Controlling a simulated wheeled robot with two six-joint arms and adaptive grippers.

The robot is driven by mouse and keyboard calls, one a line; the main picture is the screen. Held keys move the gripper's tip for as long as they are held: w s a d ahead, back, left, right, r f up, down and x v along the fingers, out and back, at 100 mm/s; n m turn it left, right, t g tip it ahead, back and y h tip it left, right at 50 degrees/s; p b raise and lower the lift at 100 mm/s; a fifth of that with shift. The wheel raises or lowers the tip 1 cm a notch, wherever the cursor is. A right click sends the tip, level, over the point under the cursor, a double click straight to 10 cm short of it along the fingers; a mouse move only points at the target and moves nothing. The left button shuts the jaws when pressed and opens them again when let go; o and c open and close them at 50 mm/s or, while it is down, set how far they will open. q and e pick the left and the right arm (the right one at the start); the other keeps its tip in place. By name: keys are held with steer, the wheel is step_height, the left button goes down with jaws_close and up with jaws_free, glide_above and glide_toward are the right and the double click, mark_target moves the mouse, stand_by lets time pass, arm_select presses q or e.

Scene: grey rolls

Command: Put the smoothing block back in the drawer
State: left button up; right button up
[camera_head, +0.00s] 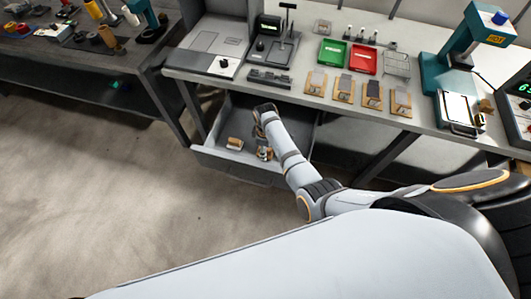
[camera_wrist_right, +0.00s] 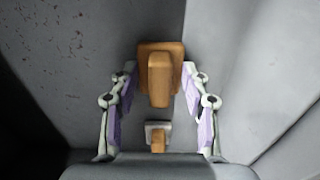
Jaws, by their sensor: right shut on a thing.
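The open grey drawer (camera_head: 215,158) sticks out below the workbench. My right arm reaches into it. My right gripper (camera_head: 264,152) is low inside the drawer, and its two fingers (camera_wrist_right: 160,92) flank a wooden block with a raised handle (camera_wrist_right: 160,75), the smoothing block, and are shut on it. Whether the block touches the drawer floor I cannot tell. A second, smaller-looking block with a grey base and wooden handle (camera_wrist_right: 157,136) shows lower in the right wrist view. In the head view a wooden-handled block (camera_head: 235,143) lies in the drawer, left of the gripper. My left gripper is out of view.
On the bench above stand several blocks on wooden pads (camera_head: 344,92), a green tray (camera_head: 332,53), a red tray (camera_head: 363,59) and a teal press (camera_head: 455,65). The drawer's front wall and sides surround my gripper. The drawer floor near its front looks partly free.

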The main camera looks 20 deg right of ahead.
steer(key=shift+r, duration=0.15)
steer(key=o, duration=1.1)
step_height(320, 180, up, 12)
steer(key=p, duration=1.3)
